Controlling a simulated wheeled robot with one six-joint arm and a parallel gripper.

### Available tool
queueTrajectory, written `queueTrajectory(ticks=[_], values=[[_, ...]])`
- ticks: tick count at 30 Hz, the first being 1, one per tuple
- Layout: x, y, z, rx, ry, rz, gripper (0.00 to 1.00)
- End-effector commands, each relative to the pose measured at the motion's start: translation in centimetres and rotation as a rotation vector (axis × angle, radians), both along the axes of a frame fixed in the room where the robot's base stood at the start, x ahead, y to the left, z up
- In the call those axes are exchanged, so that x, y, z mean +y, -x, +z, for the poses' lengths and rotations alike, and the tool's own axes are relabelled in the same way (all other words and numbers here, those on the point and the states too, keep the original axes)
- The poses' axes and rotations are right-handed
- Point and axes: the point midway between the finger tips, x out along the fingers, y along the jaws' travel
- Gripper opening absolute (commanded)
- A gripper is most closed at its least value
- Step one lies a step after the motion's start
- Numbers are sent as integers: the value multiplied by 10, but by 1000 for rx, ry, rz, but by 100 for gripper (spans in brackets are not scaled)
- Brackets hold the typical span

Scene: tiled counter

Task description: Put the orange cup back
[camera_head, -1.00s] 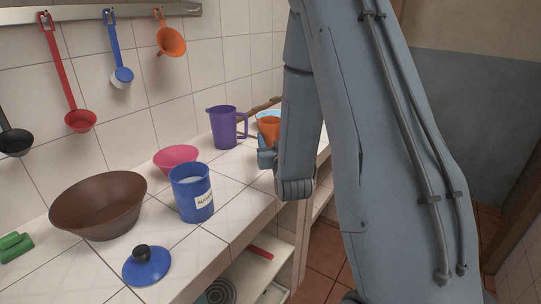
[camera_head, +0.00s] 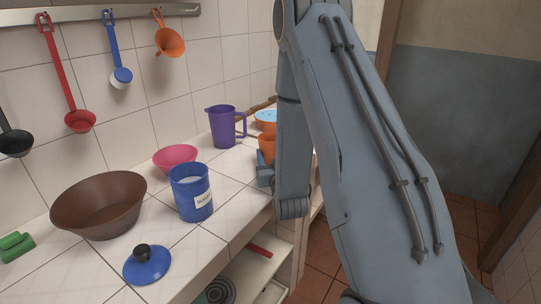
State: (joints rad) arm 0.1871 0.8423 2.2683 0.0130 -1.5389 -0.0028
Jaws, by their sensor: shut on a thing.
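The orange cup (camera_head: 268,146) is at the far part of the counter, just left of my forearm, which hides its right side. My gripper (camera_head: 263,157) shows as a small blue-grey piece against the cup's lower left. It is shut on the cup. Most of the gripper is hidden behind my arm. I cannot tell whether the cup's base touches the counter. An orange and light blue round thing (camera_head: 265,119) is behind the cup, partly hidden by my arm.
A purple jug (camera_head: 225,127) stands left of the cup. A pink bowl (camera_head: 176,158), a blue sugar canister (camera_head: 192,196), a brown bowl (camera_head: 98,206) and a blue lid (camera_head: 147,265) are nearer on the counter (camera_head: 232,220). Utensils hang from a wall rail (camera_head: 130,10).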

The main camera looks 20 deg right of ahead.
Motion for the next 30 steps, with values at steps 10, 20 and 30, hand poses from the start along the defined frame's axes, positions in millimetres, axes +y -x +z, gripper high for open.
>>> queueTrajectory(ticks=[10, 20, 30], values=[[0, 0, -3, 1, 0, 0, 68], [1, 7, 0, 2, 0, 0, 68], [15, 75, -2, 4, -1, 0, 68]])
